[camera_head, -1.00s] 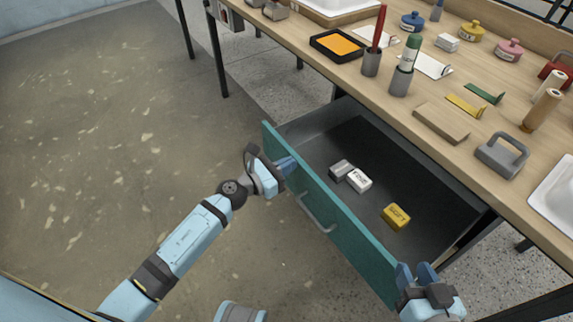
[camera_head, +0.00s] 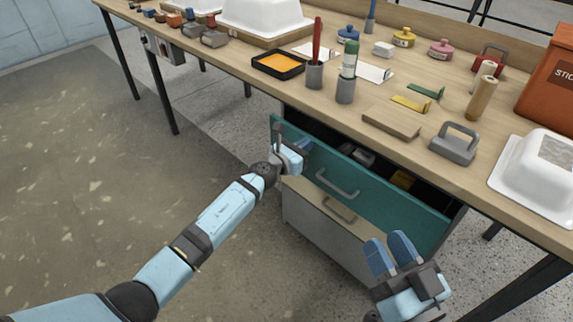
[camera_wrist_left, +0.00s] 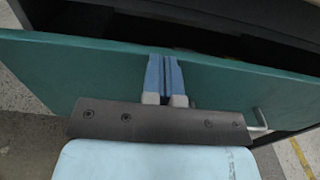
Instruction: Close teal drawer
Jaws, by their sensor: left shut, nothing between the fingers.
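The teal drawer (camera_head: 375,190) under the workbench is partly open, with a narrow dark gap between its front and the bench. Its grey handle (camera_head: 337,185) is at the middle of the front. My left gripper (camera_head: 305,145) is shut and empty, at the left part of the drawer front. In the left wrist view its closed fingers (camera_wrist_left: 163,60) lie against the teal panel, whose handle (camera_wrist_left: 259,119) is to their right. My right gripper (camera_head: 388,238) has its fingers apart and empty, in front of the drawer's lower right side.
A lower drawer (camera_head: 325,225) with its own handle is under the teal one. The workbench (camera_head: 290,95) carries cups, a tray and stamps. The floor at left is clear.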

